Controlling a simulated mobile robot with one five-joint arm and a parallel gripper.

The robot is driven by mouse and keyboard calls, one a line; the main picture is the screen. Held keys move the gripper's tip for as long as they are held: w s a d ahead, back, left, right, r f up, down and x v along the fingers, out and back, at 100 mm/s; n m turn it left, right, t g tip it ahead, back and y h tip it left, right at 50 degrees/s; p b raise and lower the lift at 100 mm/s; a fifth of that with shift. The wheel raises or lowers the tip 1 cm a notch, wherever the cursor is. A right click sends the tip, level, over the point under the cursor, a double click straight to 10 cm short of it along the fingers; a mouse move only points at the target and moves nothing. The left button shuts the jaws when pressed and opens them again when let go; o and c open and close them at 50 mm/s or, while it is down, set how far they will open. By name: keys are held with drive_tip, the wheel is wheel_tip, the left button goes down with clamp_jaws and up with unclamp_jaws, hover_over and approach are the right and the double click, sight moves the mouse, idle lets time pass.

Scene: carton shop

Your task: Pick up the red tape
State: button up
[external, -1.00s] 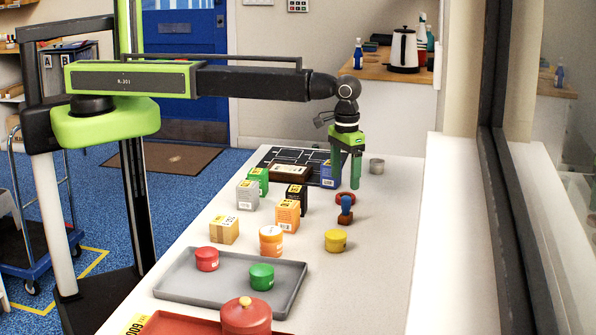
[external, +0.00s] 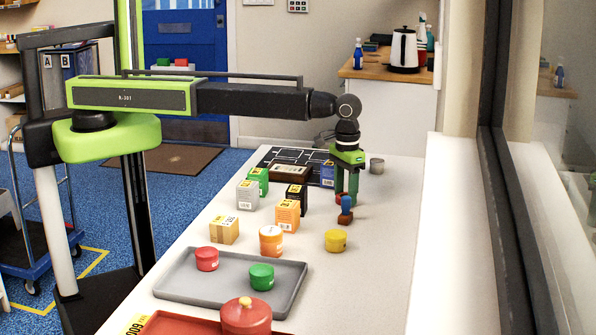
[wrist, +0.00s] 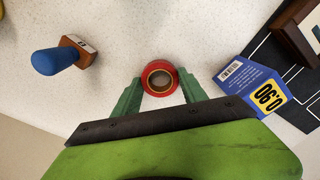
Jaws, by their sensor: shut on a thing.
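The red tape (wrist: 160,66) is a red ring with a tan core, lying flat on the white table. In the wrist view it sits between my green fingertips, and my gripper (wrist: 160,88) is shut on it. In the external view my gripper (external: 347,194) is low at the table, and the red tape (external: 341,197) is partly hidden by the fingers and the stamp in front.
A blue-handled stamp (external: 346,209) stands close in front; it is left of the tape in the wrist view. A blue box (external: 327,175) stands close on the other side.

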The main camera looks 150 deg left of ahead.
drive_tip(key=shift+c, duration=1.2)
drive_tip(key=r+p, duration=0.5)
drive_tip(key=shift+d+r, duration=0.1)
drive_tip(key=shift+d, duration=0.15)
drive_tip(key=w+d+r+p, duration=0.2)
drive_tip(key=d+r+p, duration=0.3)
drive_tip(key=d, duration=0.6)
drive_tip(key=shift+r+p, duration=0.3)
drive_tip(key=shift+p, duration=0.1)
